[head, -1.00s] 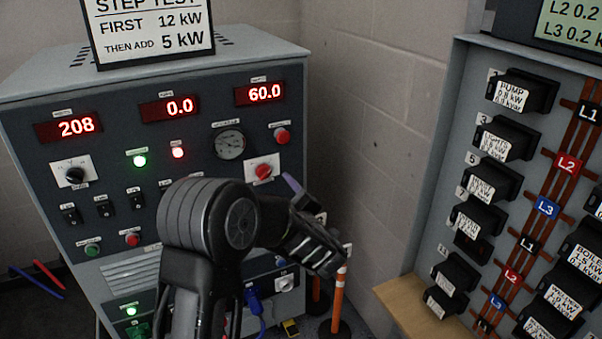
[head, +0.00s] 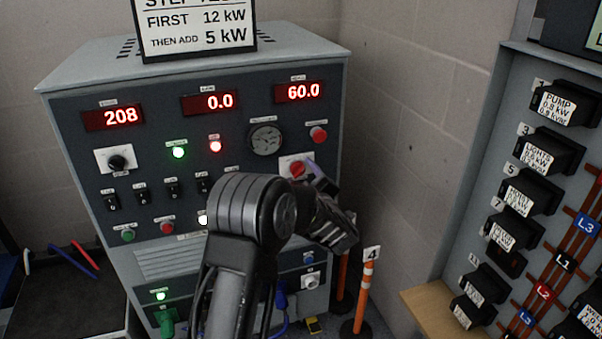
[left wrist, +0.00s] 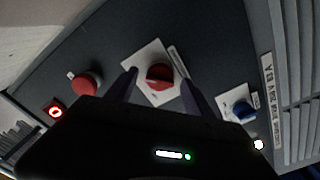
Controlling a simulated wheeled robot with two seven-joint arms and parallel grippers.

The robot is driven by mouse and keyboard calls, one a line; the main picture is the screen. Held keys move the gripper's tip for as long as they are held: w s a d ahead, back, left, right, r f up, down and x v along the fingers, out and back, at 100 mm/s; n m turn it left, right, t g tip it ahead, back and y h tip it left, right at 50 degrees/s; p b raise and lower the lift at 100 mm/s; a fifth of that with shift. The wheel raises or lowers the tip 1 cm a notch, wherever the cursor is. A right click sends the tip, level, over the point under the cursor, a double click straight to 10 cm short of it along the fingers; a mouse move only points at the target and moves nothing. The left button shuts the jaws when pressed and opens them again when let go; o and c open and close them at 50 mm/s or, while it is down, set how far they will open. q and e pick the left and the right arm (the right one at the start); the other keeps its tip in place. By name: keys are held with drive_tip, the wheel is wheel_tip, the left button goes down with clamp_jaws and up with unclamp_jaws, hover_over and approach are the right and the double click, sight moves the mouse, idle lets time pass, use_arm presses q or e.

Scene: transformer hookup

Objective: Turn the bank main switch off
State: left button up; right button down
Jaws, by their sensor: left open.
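A red rotary knob on a white plate (head: 298,168), which I take for the bank main switch, is on the right of the grey cabinet's front panel. It also shows in the left wrist view (left wrist: 160,76), lying between my two dark fingers. My left gripper (head: 316,178) is close in front of the knob, just to its lower right in the head view. In the left wrist view the left gripper (left wrist: 159,84) is open, a finger on each side of the knob; I cannot tell whether they touch it. My right gripper is not in view.
A blue knob (left wrist: 243,110) shows in the wrist view. Orange posts (head: 364,291) stand right of the cabinet. A breaker panel (head: 500,130) is at the right.

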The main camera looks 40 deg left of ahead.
use_arm(q)
drive_tip(key=shift+w+a, duration=0.15)
drive_tip(key=shift+a, duration=0.15)
clamp_jaws()
idle(0.6)
